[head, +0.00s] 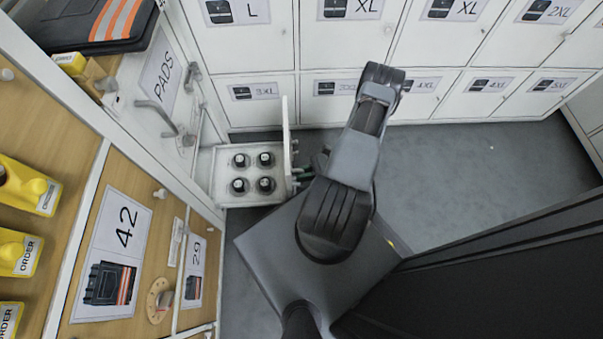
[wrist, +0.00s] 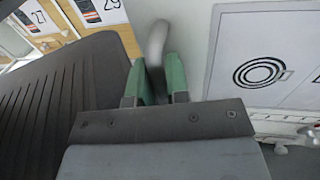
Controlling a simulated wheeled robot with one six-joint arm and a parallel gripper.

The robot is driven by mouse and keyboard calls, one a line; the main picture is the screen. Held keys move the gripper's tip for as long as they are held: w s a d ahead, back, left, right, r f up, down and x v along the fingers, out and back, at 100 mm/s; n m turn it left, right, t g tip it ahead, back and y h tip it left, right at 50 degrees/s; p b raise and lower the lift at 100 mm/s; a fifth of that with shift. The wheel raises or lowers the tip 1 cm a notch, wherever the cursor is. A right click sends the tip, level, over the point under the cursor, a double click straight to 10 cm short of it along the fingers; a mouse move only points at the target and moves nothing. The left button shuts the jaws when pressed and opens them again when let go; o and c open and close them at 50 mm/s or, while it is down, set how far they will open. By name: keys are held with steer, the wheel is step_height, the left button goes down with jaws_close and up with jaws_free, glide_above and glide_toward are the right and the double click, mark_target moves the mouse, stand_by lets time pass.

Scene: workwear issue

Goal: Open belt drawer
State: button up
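The belt drawer (head: 222,178) is a white drawer pulled out from the cabinet on the left, low near the floor. Several dark round rolls (head: 265,184) lie inside it. Its front panel shows a coiled-belt label (wrist: 262,73) in the wrist view. My gripper (head: 303,174) is at the outer side of the drawer front, partly hidden by my arm in the head view. In the wrist view, its green fingers (wrist: 159,82) are closed on both sides of the drawer's curved grey handle (wrist: 157,42).
A PADS compartment (head: 165,80) with grey handles is above the drawer. White lockers (head: 345,60) line the back. Grey floor (head: 480,160) is clear at the right.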

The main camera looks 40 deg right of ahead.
steer(key=o, duration=0.4)
steer(key=p+v, duration=0.1)
steer(key=v, duration=1.2)
steer(key=shift+s+d+p, duration=0.15)
steer(key=shift+d+p, duration=0.25)
